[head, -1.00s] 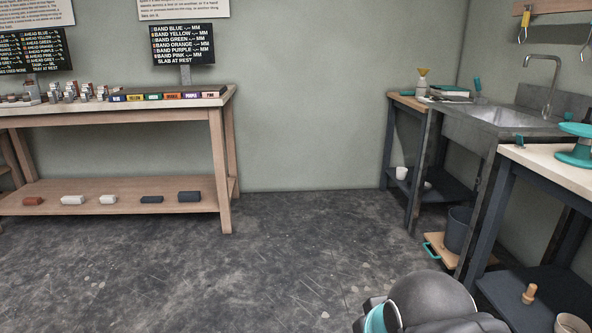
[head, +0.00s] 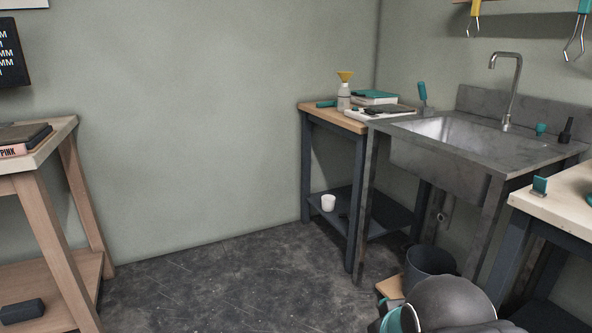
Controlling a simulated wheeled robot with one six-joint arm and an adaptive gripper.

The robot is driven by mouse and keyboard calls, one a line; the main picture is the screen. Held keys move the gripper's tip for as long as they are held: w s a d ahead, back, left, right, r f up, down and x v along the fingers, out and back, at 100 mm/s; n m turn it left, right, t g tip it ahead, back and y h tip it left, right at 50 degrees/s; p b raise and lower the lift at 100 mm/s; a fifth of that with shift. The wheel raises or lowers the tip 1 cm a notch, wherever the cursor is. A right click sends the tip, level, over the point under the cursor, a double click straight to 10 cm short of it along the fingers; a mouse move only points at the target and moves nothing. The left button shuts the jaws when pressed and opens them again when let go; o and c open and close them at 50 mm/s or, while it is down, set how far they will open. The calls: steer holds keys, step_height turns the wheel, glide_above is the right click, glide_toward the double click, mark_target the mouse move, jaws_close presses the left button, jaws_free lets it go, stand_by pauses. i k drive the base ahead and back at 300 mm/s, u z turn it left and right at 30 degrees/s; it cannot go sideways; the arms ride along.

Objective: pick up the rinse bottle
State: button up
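A small pale bottle (head: 344,97) with a yellow, funnel-like top stands upright on the small wooden-topped side table (head: 334,117), left of the sink. It looks like the rinse bottle, but it is too small to read any marking. Part of my arm shows at the bottom right, well short of that table. My gripper is not in view, so its state is hidden.
Beside the bottle lie a teal item (head: 326,104), a teal-covered book (head: 374,97) and a white tray (head: 380,114). The steel sink (head: 440,175) adjoins on the right. A dark bucket (head: 430,264) stands below it. The middle floor (head: 215,290) is clear.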

mark_target(344, 91)
steer(key=z, duration=0.15)
steer(key=i, duration=0.8)
steer(key=u, duration=0.85)
steer(key=i, duration=0.75)
steer(key=u, duration=0.5)
steer(key=i, duration=0.8)
steer(key=z, duration=0.35)
